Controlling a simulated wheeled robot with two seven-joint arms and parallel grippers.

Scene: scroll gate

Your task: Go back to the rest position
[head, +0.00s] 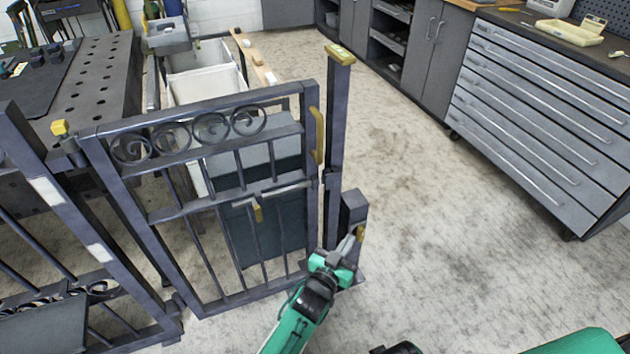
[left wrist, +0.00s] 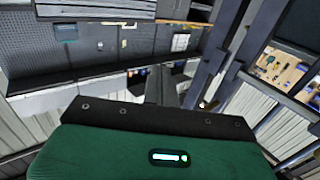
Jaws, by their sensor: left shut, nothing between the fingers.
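My left gripper (head: 354,240) is shut and empty at the low front of the gate's right post, close to a small gold knob (head: 361,231) on a short box beside the post. I cannot tell if it touches the knob. In the left wrist view the dark fingers (left wrist: 162,88) show beyond my green wrist housing. The dark metal scroll gate (head: 228,170) stands upright, with a gold pull handle (head: 318,135) on its right stile. A narrow gap shows between this stile and the gold-capped post (head: 337,130).
Fixed fence panels (head: 60,230) stand left of the gate. Behind it are pale bins (head: 205,85) and a perforated metal table (head: 95,90). A grey drawer cabinet (head: 530,110) stands at the right. The floor (head: 450,220) between the post and the cabinet is clear.

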